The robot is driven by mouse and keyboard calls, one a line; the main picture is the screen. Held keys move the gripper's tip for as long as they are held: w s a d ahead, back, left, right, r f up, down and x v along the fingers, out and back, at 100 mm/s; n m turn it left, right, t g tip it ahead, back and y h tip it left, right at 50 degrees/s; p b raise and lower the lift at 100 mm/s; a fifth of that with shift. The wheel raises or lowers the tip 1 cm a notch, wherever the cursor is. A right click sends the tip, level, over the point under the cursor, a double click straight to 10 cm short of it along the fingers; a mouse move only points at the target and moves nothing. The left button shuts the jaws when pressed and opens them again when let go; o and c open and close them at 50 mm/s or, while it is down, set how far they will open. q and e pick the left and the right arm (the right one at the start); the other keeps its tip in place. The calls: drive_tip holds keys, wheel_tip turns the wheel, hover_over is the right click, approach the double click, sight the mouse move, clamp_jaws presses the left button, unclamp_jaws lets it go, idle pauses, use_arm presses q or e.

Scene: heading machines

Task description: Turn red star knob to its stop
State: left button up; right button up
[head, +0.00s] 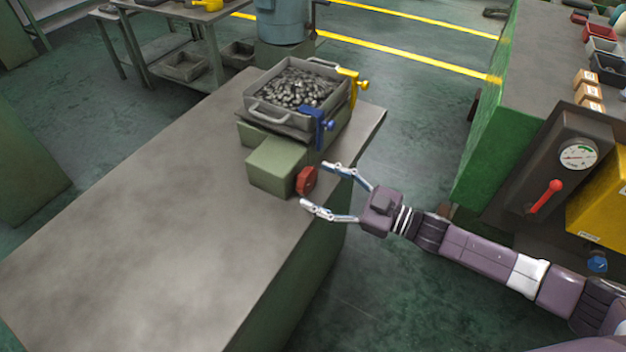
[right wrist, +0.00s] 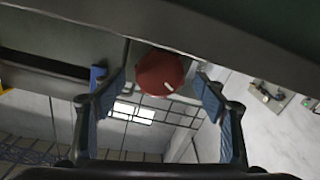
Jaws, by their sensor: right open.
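The red star knob (head: 306,181) sits on the right end face of a green block (head: 276,165) on the grey-topped bench. My right gripper (head: 312,184) is open, with one finger to each side of the knob. In the right wrist view the red knob (right wrist: 160,74) shows between and just beyond the two fingertips (right wrist: 166,85), with a small white mark on its face. I see a gap between the fingers and the knob, so it is not gripped. My left gripper is not in view.
A metal tray of small parts (head: 264,114) stands behind the block, with a blue clamp (head: 318,125) and a yellow clamp (head: 352,84) at its side. The bench top (head: 160,210) left of the block is clear. A panel with a gauge and red lever (head: 545,197) stands at right.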

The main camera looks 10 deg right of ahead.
drive_tip(key=shift+x, duration=1.1)
drive_tip(key=c, duration=1.2)
drive_tip(key=shift+o, duration=0.2)
drive_tip(key=m+p, duration=0.1)
drive_tip(key=m, duration=0.2)
drive_tip(key=shift+m+p, duration=0.6)
drive_tip(key=shift+m, duration=1.4)
